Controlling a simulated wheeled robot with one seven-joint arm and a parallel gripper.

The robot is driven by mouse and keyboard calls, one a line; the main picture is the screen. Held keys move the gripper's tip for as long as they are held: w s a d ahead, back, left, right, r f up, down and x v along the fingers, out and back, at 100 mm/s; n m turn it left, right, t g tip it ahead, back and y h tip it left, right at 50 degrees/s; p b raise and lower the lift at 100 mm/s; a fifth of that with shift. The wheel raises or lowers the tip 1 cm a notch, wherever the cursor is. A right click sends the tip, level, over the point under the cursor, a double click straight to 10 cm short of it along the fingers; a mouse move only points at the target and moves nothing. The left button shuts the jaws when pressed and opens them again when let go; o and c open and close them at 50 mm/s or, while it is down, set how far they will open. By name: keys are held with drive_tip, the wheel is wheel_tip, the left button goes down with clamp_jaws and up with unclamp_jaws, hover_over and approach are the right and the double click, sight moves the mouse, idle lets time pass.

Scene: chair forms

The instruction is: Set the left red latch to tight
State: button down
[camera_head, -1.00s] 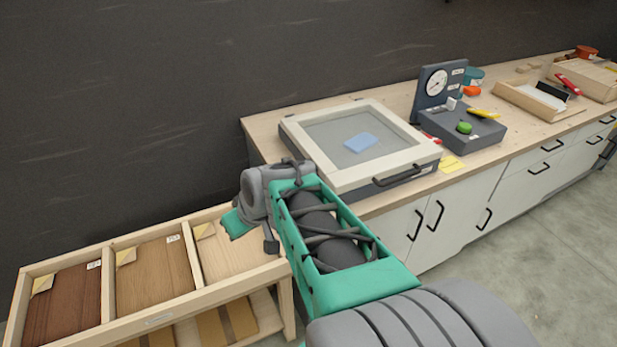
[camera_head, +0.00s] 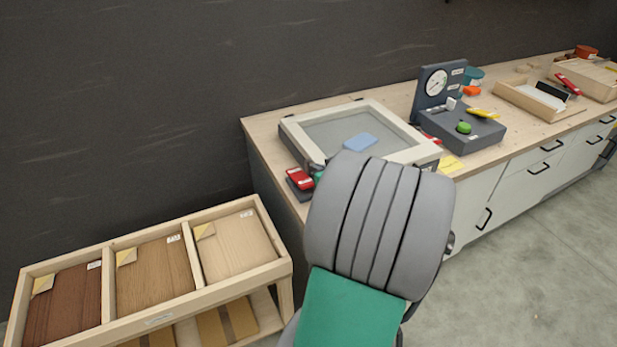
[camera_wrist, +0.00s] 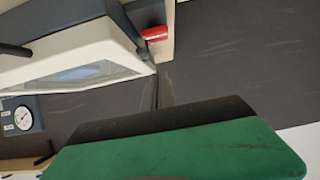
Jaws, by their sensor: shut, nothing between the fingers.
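The left red latch (camera_head: 299,179) sits on a dark mount at the left front corner of the pale-framed case (camera_head: 295,128). In the wrist view the red latch (camera_wrist: 154,33) shows near the top, beside the case's white frame (camera_wrist: 60,52). Its setting cannot be read. My gripper (camera_wrist: 157,90) is shut and empty; its dark fingers point up toward the latch, apart from it in the picture. In the head view my arm covers most of the gripper and the case's front; only a bit of green shows right beside the latch. A red part (camera_head: 431,138) shows at the case's right side.
A blue pad (camera_head: 360,142) lies on the case's glass. A gauge stand (camera_head: 436,86) and a grey box with a green knob (camera_head: 464,127) stand to the right on the bench. A wooden rack of boards (camera_head: 150,320) stands lower left.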

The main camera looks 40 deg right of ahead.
drive_tip(key=p, duration=0.1)
hover_over(309, 183)
drive_tip(key=w, duration=0.1)
wheel_tip(309, 183, down, 4)
drive_tip(key=shift+r, duration=0.25)
drive_tip(key=f, duration=0.2)
drive_tip(key=shift+s+d+f+p, duration=0.1)
drive_tip(key=shift+s+f+p, duration=0.2)
drive_tip(key=shift+f, duration=0.1)
drive_tip(key=shift+s+f, duration=0.1)
drive_tip(key=shift+f, duration=0.5)
drive_tip(key=shift+f, duration=0.1)
